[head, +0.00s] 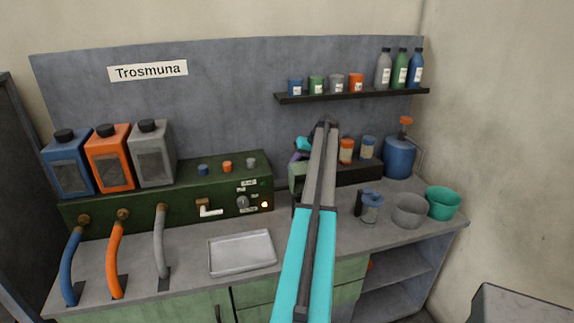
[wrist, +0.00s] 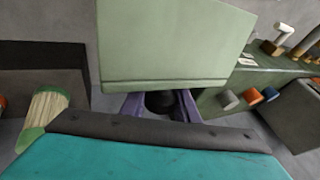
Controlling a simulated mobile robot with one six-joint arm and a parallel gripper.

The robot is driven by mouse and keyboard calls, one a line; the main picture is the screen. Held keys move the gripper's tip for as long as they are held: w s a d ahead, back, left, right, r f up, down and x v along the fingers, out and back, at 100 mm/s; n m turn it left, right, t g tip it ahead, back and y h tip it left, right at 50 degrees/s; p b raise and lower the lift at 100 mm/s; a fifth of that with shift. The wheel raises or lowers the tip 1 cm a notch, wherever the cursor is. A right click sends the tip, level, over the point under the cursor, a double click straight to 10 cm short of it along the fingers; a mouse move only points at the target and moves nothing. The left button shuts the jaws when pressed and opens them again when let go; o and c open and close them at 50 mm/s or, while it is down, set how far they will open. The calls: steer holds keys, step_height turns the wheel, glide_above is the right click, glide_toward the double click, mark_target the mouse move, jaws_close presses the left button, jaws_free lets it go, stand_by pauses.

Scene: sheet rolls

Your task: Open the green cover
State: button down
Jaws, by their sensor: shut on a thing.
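The green cover (wrist: 170,45) is a pale green flat panel that fills the upper middle of the wrist view. In the head view a pale green part (head: 297,172) shows just left of my arm, and the arm hides the rest. My gripper has purple fingers (wrist: 160,106) at the panel's lower edge, with a dark gap between them. It is shut on the cover, though the panel hides the fingertips. In the head view my gripper (head: 299,155) is small and partly behind my arm.
A green machine (head: 95,208) with hoses and canisters stands left. A metal tray (head: 242,253) lies in front. A clear jug (head: 371,208), grey bowl (head: 408,210), teal bowl (head: 443,203) and blue bottle (head: 399,158) stand right. A shelf (head: 350,95) hangs above.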

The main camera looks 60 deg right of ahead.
steer(key=shift+s+d+f, duration=0.1)
steer(key=shift+s+f, duration=0.25)
steer(key=shift+f, duration=0.05)
steer(key=c, duration=1.8)
jaws_free()
steer(key=o, duration=0.4)
steer(key=shift+w+d+f, duration=0.1)
steer(key=shift+w+d, duration=0.05)
steer(key=shift+w+b+v, duration=0.1)
steer(key=shift+b+v, duration=0.7)
steer(key=shift+v, duration=2.75)
steer(key=shift+w+b+v, duration=0.15)
steer(key=shift+b+v, duration=0.65)
steer(key=shift+v, duration=2.7)
